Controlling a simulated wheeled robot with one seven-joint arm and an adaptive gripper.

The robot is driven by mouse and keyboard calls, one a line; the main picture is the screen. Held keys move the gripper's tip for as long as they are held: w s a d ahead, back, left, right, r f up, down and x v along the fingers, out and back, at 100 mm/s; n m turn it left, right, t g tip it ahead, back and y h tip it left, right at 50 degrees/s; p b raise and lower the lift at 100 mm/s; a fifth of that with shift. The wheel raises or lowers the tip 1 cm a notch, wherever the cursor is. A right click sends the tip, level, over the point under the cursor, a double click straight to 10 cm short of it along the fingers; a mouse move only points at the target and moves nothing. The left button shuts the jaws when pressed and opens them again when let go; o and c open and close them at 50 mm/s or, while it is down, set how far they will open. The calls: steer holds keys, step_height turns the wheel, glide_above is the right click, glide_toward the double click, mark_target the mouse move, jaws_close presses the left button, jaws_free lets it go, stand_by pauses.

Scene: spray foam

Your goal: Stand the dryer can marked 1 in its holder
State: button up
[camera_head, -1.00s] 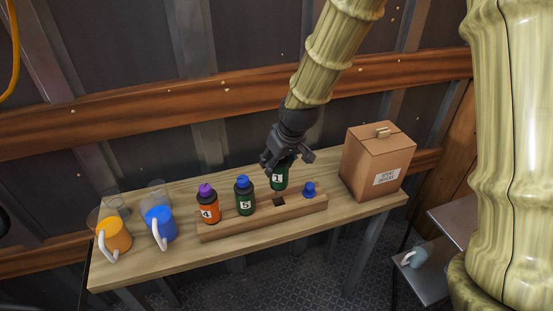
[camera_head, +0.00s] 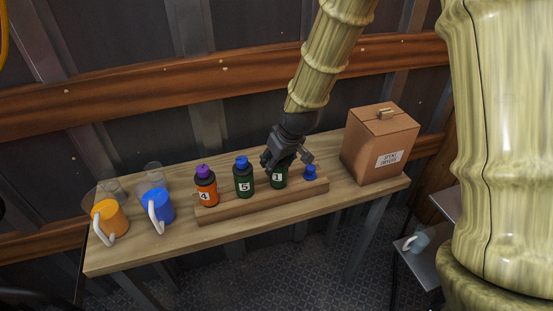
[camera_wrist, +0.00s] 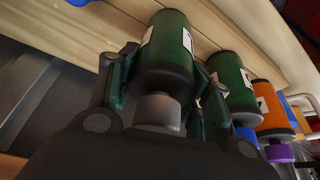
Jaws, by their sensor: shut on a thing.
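The green dryer can marked 1 (camera_head: 279,181) is upright, with its lower end at the top of the wooden holder (camera_head: 228,212), where a square hole was visible; whether it is fully seated is hidden. My gripper (camera_head: 281,163) is shut on its upper end from above. In the wrist view the can (camera_wrist: 168,45) sits between my gripper's fingers (camera_wrist: 163,85), with its grey neck towards my palm. Green can 5 (camera_head: 244,182) and orange can 4 (camera_head: 205,192) stand in the holder to its left.
A small blue cap-like piece (camera_head: 310,173) is at the holder's right end, close to my gripper. A brown box (camera_head: 380,150) stands further right. An orange mug (camera_head: 109,222), a blue mug (camera_head: 160,206) and clear glasses (camera_head: 154,171) are at the left. The table's front strip is clear.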

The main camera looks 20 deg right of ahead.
steer(key=o, duration=1.3)
steer(key=shift+v, duration=6)
